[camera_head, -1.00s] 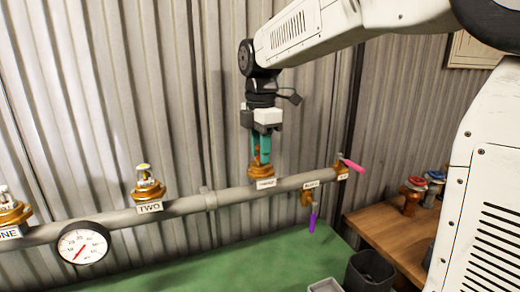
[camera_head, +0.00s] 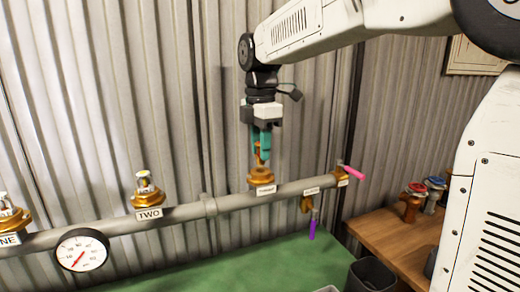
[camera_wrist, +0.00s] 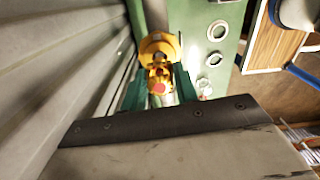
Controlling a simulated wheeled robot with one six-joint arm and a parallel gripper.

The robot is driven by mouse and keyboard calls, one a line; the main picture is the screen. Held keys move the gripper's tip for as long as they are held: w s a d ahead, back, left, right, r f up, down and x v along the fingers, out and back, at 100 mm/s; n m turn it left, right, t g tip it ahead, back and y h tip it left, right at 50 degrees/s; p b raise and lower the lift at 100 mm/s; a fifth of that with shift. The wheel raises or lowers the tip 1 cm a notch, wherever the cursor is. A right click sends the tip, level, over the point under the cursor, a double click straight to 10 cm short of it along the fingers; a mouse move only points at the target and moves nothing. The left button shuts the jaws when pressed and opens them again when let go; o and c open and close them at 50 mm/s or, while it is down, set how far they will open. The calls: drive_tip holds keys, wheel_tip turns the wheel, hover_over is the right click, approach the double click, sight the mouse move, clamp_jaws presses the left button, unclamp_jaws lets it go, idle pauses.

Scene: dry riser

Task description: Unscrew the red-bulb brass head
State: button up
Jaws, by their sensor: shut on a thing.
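The brass head with a red bulb (camera_wrist: 161,88) sits between the teal fingers of my gripper (camera_wrist: 160,80) in the wrist view. My gripper is shut on it. In the head view my gripper (camera_head: 261,148) points down over the third brass fitting (camera_head: 261,178) on the grey pipe (camera_head: 230,201). Some brass shows below the fingertips, above the fitting's wide base. The fingers hide most of the head there, and I cannot tell whether it is clear of the base.
Another head stands at the fitting labelled TWO (camera_head: 147,190), and one at ONE (camera_head: 10,220). A gauge (camera_head: 80,251) hangs below the pipe. Pink (camera_head: 354,173) and purple (camera_head: 313,225) levers are at the right. Red-topped parts (camera_head: 413,200) stand on a wooden table (camera_head: 385,232) beside a dark bin (camera_head: 370,275).

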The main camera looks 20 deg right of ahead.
drive_tip(key=shift+r, duration=0.25)
drive_tip(key=shift+r, duration=2.5)
